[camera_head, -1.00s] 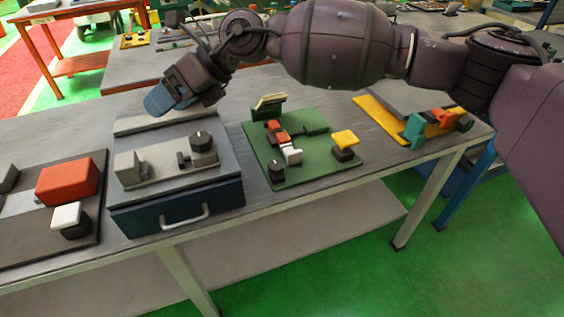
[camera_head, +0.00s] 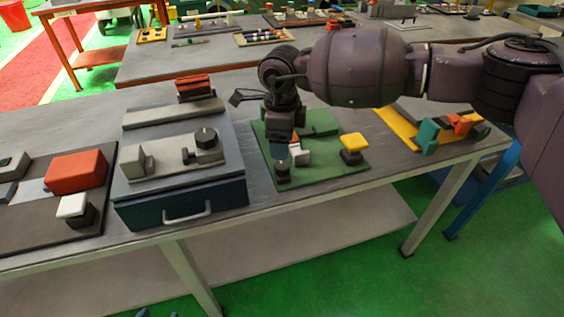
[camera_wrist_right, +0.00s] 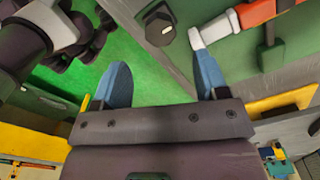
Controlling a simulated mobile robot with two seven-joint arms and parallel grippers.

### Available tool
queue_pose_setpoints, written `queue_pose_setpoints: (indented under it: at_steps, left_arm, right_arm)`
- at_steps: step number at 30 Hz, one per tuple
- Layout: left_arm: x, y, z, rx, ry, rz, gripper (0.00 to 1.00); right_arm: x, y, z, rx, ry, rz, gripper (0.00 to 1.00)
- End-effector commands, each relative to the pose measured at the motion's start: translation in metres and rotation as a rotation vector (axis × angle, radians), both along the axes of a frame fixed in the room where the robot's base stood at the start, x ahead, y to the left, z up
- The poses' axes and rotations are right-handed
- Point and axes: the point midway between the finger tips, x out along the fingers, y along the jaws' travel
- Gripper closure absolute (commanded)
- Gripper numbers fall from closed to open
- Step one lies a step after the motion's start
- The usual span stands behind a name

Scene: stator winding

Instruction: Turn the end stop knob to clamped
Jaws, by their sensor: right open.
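A small black knob (camera_head: 283,170) stands at the front left of the green board (camera_head: 325,178). It also shows in the right wrist view (camera_wrist_right: 160,27), with a small pale mark. A white-tipped lever (camera_head: 300,157) on a red part lies beside it; the white tip (camera_wrist_right: 196,38) and red part (camera_wrist_right: 256,11) show in the right wrist view. My right gripper (camera_head: 281,152) is just above and behind the knob. Its blue fingers (camera_wrist_right: 162,80) are apart with nothing between them, and the knob lies beyond the tips. Another black knob (camera_head: 206,139) sits on the grey box. My left gripper is out of view.
The grey box with a blue drawer (camera_head: 165,210) stands left of the green board. A yellow-topped post (camera_head: 352,143) is at the board's right. A yellow board (camera_head: 391,122) with teal and orange parts lies farther right. A red block (camera_head: 76,168) is at the far left.

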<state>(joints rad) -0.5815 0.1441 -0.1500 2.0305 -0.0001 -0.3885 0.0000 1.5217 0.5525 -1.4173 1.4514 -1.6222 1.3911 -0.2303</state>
Motion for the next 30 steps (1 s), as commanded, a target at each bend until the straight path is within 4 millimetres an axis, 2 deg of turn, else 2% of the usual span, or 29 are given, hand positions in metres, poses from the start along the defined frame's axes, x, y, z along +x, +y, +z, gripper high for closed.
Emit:
queue_pose_setpoints:
  at_steps: [1, 6, 12, 18, 25, 26, 30]
  left_arm:
    - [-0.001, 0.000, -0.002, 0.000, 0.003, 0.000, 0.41]
    - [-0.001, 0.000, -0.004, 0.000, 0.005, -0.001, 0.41]
    - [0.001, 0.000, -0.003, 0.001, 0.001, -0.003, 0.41]
    - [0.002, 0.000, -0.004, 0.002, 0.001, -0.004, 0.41]
    - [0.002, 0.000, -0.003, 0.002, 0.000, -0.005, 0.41]
    - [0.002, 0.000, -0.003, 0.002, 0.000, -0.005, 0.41]
    - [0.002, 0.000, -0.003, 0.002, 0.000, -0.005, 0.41]
  right_arm:
    - [0.000, 0.000, -0.011, 0.000, 0.003, 0.000, 0.33]
    - [-0.001, 0.000, -0.040, 0.001, 0.003, 0.000, 0.33]
    - [-0.001, 0.001, -0.063, 0.001, 0.002, 0.000, 0.33]
    - [0.000, 0.000, -0.071, 0.002, 0.000, 0.000, 0.33]
    - [0.000, 0.000, -0.071, 0.002, 0.000, 0.000, 0.33]
    - [0.000, 0.000, -0.071, 0.002, 0.000, 0.000, 0.34]
    - [0.000, 0.000, -0.071, 0.002, 0.000, 0.000, 0.56]
